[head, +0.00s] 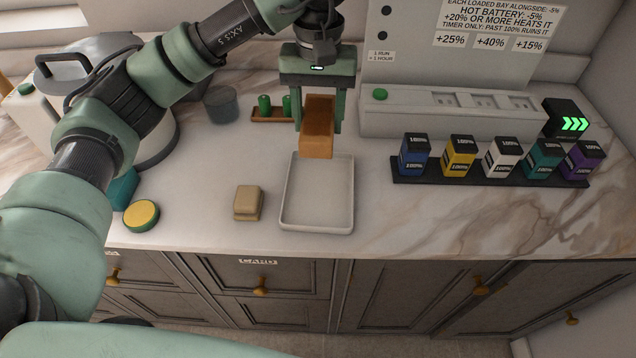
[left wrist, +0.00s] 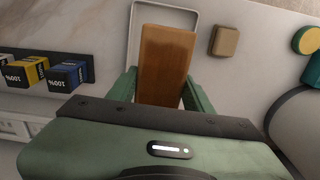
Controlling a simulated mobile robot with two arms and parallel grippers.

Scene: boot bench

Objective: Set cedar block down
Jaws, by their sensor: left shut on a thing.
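The cedar block (head: 318,128) is a reddish-brown wooden block. My left gripper (head: 318,118) is shut on it, with a green finger on each side, and holds it above the counter near the back edge of a shallow white tray. In the left wrist view, the cedar block (left wrist: 165,62) stands out between the fingers of my left gripper (left wrist: 165,88) and covers part of the white tray (left wrist: 192,17). In the head view, the white tray (head: 290,222) looks empty. My right gripper is not in view.
A tan block (head: 248,203) sits left of the tray, and a yellow-topped round tin (head: 141,215) lies farther left. A rack of several coloured batteries (head: 459,157) stands right, before a grey charger (head: 455,122). Behind are a small wooden tray (head: 268,115) with green cylinders and a grey cup (head: 221,104).

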